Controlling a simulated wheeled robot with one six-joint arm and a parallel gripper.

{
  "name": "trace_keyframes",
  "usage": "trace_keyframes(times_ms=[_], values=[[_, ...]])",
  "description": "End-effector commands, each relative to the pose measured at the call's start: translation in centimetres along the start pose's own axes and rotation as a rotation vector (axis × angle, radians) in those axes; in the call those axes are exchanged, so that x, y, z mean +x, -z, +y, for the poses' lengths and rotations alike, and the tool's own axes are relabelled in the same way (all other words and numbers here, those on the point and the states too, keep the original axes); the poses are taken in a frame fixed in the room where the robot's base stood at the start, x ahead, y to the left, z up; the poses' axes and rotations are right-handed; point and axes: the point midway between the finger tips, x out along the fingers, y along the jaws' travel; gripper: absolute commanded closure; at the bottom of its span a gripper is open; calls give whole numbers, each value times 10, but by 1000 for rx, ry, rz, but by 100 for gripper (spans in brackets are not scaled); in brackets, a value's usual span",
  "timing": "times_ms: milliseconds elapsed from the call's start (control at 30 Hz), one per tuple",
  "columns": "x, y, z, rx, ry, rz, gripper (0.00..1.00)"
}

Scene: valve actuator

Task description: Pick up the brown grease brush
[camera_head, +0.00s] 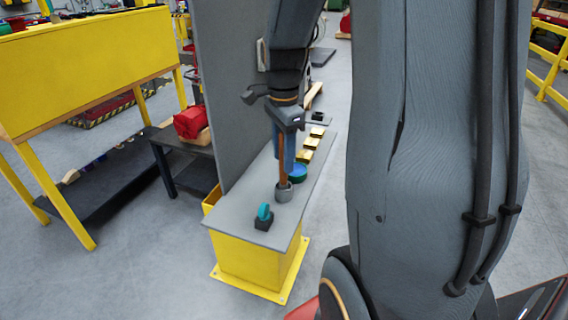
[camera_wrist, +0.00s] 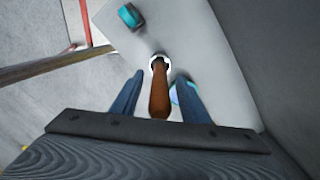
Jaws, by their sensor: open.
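The brown grease brush (camera_wrist: 159,96) stands in a small round grey holder (camera_head: 284,191) on the grey bench top. In the head view the brush's brown handle (camera_head: 283,167) rises from the holder toward my gripper (camera_head: 285,150). In the wrist view my gripper (camera_wrist: 156,92) has its two blue fingers apart, one on each side of the brown handle. Clear gaps show between the handle and both fingers. The brush's lower end is hidden in the holder.
A teal part on a dark block (camera_head: 264,217) stands at the bench's near end. A teal round dish (camera_head: 297,172) and several yellow blocks (camera_head: 310,143) lie beyond the holder. A tall grey panel (camera_head: 232,90) stands along the left side of the bench top (camera_head: 243,207).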

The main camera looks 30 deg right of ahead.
Motion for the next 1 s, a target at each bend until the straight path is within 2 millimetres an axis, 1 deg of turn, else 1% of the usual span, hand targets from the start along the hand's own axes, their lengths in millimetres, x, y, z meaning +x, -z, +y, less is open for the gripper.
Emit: trace_keyframes(times_ms=[100, 200, 467, 700, 1000], values=[[14, -1, 1, -2, -4, -1, 59], [20, -1, 1, -2, -1, 0, 59], [22, -1, 0, -2, 0, 0, 59], [22, -1, 0, -2, 0, 0, 99], [19, -1, 0, -2, 2, 0, 100]])
